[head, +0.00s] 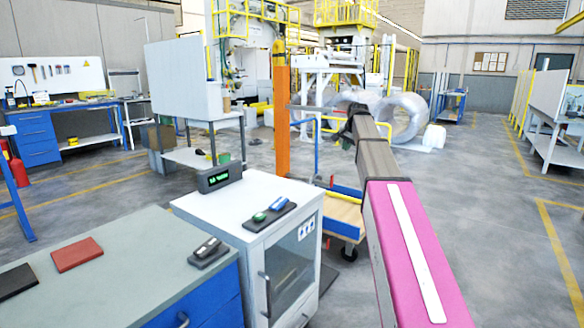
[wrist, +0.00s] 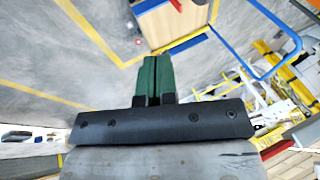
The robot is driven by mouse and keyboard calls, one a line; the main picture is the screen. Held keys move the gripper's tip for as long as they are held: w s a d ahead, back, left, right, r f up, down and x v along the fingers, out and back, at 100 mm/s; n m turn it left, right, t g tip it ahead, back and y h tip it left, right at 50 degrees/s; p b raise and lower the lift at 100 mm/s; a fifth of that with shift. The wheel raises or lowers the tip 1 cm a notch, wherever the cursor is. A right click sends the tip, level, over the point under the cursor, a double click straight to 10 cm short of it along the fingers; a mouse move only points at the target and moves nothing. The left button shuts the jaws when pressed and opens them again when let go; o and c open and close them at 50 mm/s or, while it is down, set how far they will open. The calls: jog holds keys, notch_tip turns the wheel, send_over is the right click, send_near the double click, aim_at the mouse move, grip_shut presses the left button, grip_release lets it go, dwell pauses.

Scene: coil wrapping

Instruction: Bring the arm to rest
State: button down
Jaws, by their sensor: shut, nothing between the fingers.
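My gripper (wrist: 157,68) shows in the wrist view with its two green fingers together and nothing between them. In the head view my arm, with a magenta link nearest the camera, reaches forward from the lower right. The fingers are not clear in that view, as the far end of the arm is small and dark. In the wrist view the gripper hangs over grey floor, clear of anything it could be touching.
A wooden-topped cart (head: 340,213) with blue edges stands close left of my arm; it also shows in the wrist view (wrist: 172,24). A white cabinet (head: 240,208) and a grey-topped bench (head: 120,258) stand at left. Wrapped coils (head: 402,118) stand ahead. Floor at right is free.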

jog(key=s+a+f+n+g, duration=0.2)
jog(key=s+f+n, duration=0.1)
jog(key=s+f, duration=1.15)
jog(key=s+a+f+n+g, duration=0.1)
jog(key=s+a+f+n, duration=0.15)
jog(key=s+f, duration=1.2)
jog(key=s+a+f+n+g+h, duration=0.1)
jog(key=s+f+n+g, duration=0.1)
jog(key=s+f, duration=0.8)
notch_tip(320, 180, down, 2)
jog(key=shift+s+f, duration=0.2)
jog(key=shift+s, duration=0.2)
jog(key=shift+n, duration=0.25)
